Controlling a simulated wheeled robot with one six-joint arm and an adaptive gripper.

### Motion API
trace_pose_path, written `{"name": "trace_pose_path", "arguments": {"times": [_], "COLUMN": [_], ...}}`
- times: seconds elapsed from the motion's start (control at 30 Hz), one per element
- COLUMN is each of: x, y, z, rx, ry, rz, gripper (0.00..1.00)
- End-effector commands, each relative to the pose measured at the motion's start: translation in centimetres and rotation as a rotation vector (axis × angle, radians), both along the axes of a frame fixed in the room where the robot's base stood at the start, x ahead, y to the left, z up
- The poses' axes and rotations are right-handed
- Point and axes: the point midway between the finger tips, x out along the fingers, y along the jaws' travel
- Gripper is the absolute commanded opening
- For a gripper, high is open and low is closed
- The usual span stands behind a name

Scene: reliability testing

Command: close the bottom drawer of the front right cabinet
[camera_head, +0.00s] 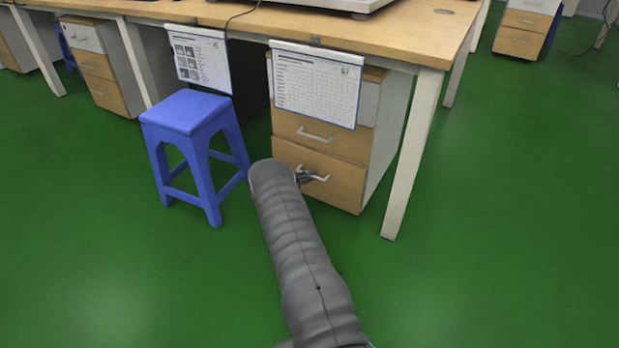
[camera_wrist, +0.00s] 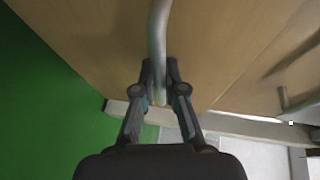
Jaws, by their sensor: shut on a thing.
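The front right cabinet (camera_head: 385,145) stands under the desk, with wooden drawer fronts and a white side. Its bottom drawer (camera_head: 340,192) has a pale bar handle (camera_head: 322,178). Whether the drawer front stands out from the cabinet is hard to tell. My gripper (camera_head: 305,176) is at this handle, largely hidden behind my grey arm in the head view. In the wrist view my gripper (camera_wrist: 160,72) has its two dark fingers shut on the handle (camera_wrist: 158,35), one on each side. The bottom drawer front (camera_wrist: 100,45) fills much of that view.
A blue stool (camera_head: 190,115) stands just left of the cabinet. A white desk leg (camera_head: 415,150) stands to its right. The upper drawer (camera_head: 345,142) has its own handle, and a printed sheet (camera_head: 318,85) hangs above it. The green floor (camera_head: 150,280) in front is clear.

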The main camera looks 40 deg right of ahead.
Motion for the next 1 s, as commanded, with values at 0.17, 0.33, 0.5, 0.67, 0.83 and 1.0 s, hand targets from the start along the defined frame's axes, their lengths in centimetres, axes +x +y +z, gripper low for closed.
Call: {"name": "trace_pose_path", "arguments": {"times": [0.17, 0.33, 0.5, 0.67, 0.83, 1.0], "x": [0.0, 0.1, 0.0, 0.0, 0.1, 0.2], "y": [-1.6, -2.0, -2.2, -2.1, -1.9, -1.6], "z": [-0.4, 0.0, 0.1, 0.1, 0.1, 0.1], "rx": [0.0, 0.0, -0.001, -0.001, -0.001, -0.001], "ry": [-0.002, -0.001, -0.002, -0.002, -0.002, -0.002], "rz": [0.0, 0.002, 0.001, 0.0, 0.001, 0.003], "gripper": [0.0, 0.0, 0.2, 0.36, 0.36, 0.36]}}
